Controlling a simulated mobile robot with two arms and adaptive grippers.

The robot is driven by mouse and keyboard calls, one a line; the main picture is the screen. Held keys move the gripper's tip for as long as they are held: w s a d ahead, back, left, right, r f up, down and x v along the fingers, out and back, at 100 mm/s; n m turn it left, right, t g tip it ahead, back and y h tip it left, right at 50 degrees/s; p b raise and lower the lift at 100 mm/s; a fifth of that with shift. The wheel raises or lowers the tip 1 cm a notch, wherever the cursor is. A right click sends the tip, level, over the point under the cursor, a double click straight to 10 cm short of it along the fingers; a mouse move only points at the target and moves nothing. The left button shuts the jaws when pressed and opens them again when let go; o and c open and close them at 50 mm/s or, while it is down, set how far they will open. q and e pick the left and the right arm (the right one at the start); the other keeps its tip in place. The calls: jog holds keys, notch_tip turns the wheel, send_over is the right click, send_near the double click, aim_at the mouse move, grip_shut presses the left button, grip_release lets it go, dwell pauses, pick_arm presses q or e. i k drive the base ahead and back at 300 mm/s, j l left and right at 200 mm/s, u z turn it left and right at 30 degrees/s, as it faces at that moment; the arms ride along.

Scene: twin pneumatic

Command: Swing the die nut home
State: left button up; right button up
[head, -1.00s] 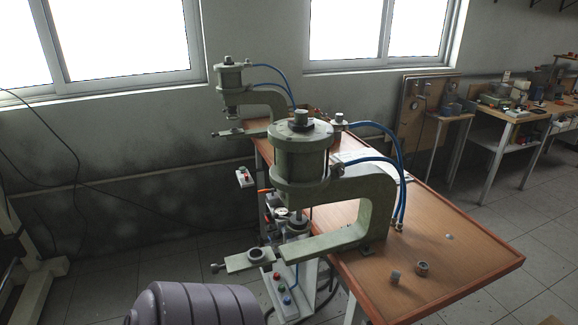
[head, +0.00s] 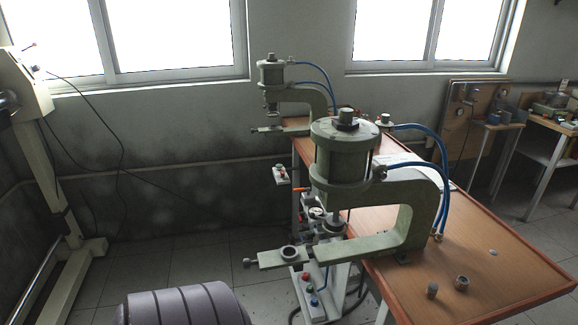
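Two pale green pneumatic presses stand along the wooden bench. The near press (head: 342,152) has a tall cylinder on a C-shaped frame. At the left end of its lower arm is a flat plate (head: 270,260) with a knob at its outer end. A dark-centred ring (head: 290,253), perhaps the die nut, sits on that plate, out to the left of the cylinder. The far press (head: 271,76) has the same form, with a similar plate at its foot. Neither of my grippers is in view.
The wooden bench (head: 500,285) carries a small grey cylinder (head: 431,290), a hollow ring (head: 461,283) and a small pale piece (head: 493,253). A control box (head: 312,290) with coloured buttons sits below the near press. Blue hoses (head: 440,165) arch behind it. Open floor lies to the left.

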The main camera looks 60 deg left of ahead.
aim_at(331, 225)
jog(key=i+j+u, duration=0.1)
jog(key=u, duration=0.3)
jog(key=i+j+u, duration=0.1)
jog(key=j+u, duration=0.25)
jog(key=i+u, duration=0.1)
jog(key=u, duration=0.3)
jog(key=i+j+u, duration=0.15)
jog(key=u, duration=0.2)
jog(key=i+j, duration=0.1)
jog(key=i, duration=0.05)
